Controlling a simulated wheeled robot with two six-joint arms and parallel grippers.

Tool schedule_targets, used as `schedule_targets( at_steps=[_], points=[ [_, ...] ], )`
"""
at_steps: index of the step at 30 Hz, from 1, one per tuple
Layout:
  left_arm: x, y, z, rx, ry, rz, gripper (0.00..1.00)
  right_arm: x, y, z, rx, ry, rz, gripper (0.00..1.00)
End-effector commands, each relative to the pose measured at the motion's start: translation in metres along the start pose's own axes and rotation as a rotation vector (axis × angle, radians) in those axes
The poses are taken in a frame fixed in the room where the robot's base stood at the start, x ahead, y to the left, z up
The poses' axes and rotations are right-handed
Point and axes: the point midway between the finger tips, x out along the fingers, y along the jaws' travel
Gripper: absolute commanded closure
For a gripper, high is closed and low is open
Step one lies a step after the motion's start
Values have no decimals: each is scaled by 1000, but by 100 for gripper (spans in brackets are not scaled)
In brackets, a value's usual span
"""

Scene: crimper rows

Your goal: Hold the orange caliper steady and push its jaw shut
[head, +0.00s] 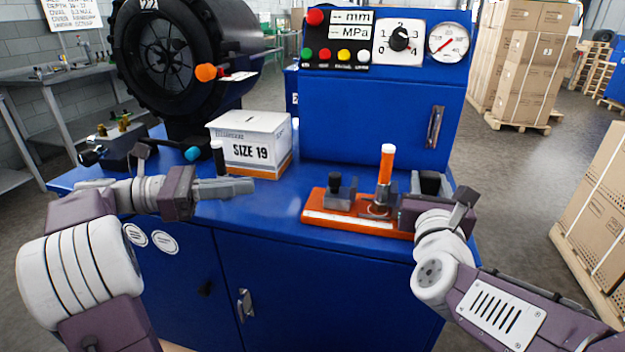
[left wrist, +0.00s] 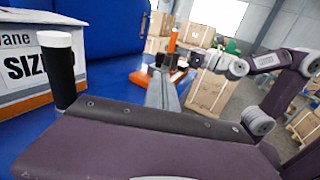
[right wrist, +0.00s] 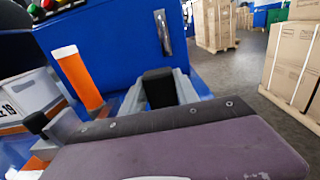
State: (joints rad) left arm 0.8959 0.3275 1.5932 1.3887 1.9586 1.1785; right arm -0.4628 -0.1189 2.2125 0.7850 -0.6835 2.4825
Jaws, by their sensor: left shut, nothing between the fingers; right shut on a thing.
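The orange caliper (head: 357,224) lies on the blue bench top, with its long orange bar facing me. A grey jaw block with a black knob (head: 335,184) sits on its left part. An upright orange post (head: 386,163) stands right of that block, with a gap between them. My right gripper (head: 431,186) is shut on a black block (right wrist: 159,88) at the caliper's right end, its grey fingers on either side. My left gripper (head: 250,186) is shut and empty, left of the caliper and apart from it, its fingers pointing right. The bar's right end is hidden by my right gripper.
A white SIZE 19 box (head: 250,140) stands behind my left gripper. A black peg with a pale cap (left wrist: 61,62) stands near it. A large tyre (head: 165,60) and a blue control panel (head: 380,100) rise at the back. The bench between my left gripper and the caliper is clear.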

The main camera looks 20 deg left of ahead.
Motion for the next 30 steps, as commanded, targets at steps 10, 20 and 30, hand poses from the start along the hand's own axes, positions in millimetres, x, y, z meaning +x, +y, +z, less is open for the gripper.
schedule_targets(
  at_steps=[10, 20, 30],
  points=[
    [49, -1, 0, 0, 4, -5, 100, 0, 0, 0, 0, -1, 1, 100],
    [116, -1, -1, 0, 4, -4, 100, 0, 0, 1, 0, -1, 0, 100],
    [140, 0, 0, 0, 4, 2, 100, 0, 0, 1, 1, -1, 0, 100]
  ],
)
